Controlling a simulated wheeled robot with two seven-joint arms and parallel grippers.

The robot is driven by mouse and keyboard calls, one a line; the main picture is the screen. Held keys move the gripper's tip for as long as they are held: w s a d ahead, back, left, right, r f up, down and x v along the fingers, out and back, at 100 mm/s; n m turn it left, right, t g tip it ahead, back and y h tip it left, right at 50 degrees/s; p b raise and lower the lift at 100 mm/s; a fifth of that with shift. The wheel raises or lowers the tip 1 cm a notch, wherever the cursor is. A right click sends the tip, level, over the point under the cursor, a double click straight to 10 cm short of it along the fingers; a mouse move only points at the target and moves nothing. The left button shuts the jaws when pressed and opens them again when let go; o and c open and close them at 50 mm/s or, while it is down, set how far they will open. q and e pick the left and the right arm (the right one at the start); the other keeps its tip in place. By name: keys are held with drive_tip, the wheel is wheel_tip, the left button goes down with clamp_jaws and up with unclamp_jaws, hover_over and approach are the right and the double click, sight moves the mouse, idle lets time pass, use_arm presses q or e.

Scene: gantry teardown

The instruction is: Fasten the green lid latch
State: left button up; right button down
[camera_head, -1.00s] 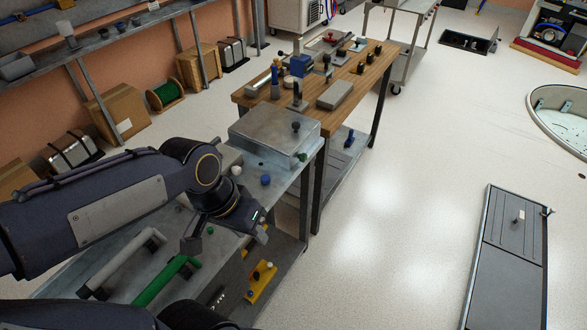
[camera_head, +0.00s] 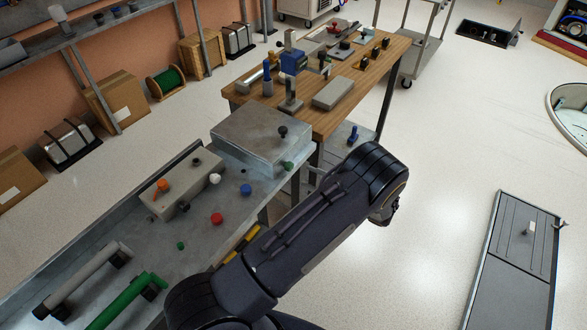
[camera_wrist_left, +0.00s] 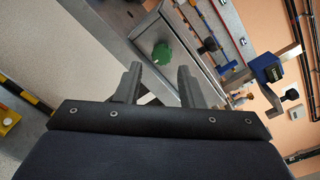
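The green lid latch (camera_head: 287,166) is a small green knob on the front right edge of a closed grey metal box (camera_head: 250,132). It also shows as a round green knob in the left wrist view (camera_wrist_left: 162,53). My left gripper (camera_wrist_left: 158,70) is open, its two fingers apart and empty. In that view the latch lies just ahead, between the fingertip directions; contact is not visible. In the head view my left arm reaches past the bench's right side and hides the fingers. My right gripper is not in view.
The metal bench (camera_head: 215,262) holds a green handle (camera_head: 128,301), a grey handle (camera_head: 85,278) and coloured knobs. A wooden table (camera_head: 335,116) with a blue device (camera_head: 294,62) and tools adjoins it. Open floor (camera_head: 440,150) lies to the right.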

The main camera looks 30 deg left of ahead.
sight(292, 168)
use_arm(q)
drive_tip(key=shift+t, duration=0.3)
drive_tip(key=a, duration=0.2)
drive_tip(key=a+p, duration=0.1)
drive_tip(key=a, duration=0.2)
drive_tip(key=w+a+p, duration=0.1)
drive_tip(key=a, duration=0.1)
drive_tip(key=shift+a+f, duration=0.15)
drive_tip(key=shift+f, duration=0.15)
drive_tip(key=shift+c, duration=0.3)
